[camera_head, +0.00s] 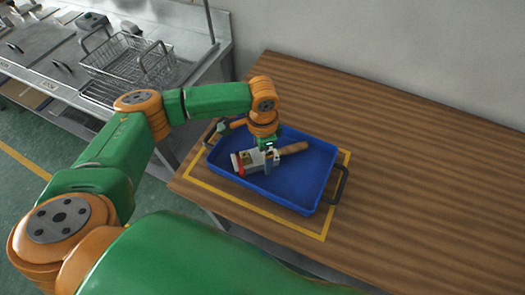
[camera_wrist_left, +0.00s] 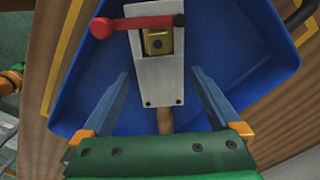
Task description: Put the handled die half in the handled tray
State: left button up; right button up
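The handled die half is a pale metal block (camera_head: 248,164) with a wooden handle (camera_head: 294,148) and a red part at one end. It lies inside the blue handled tray (camera_head: 302,182), which has a dark handle at each end. In the left wrist view the metal block (camera_wrist_left: 154,83) shows a brass-coloured insert and a red lever (camera_wrist_left: 135,22). My left gripper (camera_head: 270,158) is over the die half, in the tray. Its fingers (camera_wrist_left: 160,72) are spread either side of the block with gaps, holding nothing. The handle is partly hidden under the gripper body. My right gripper is not in view.
The tray stands within a yellow outline (camera_head: 322,236) on a wooden table (camera_head: 410,150). The table is bare to the right. A metal counter (camera_head: 40,62) with wire baskets (camera_head: 125,55) stands at the upper left, and a wall runs behind.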

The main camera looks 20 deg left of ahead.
aim_at(263, 155)
pick_arm(q)
notch_tip(263, 155, up, 12)
jog(key=b, duration=0.1)
jog(key=shift+r, duration=0.1)
dwell(0.4)
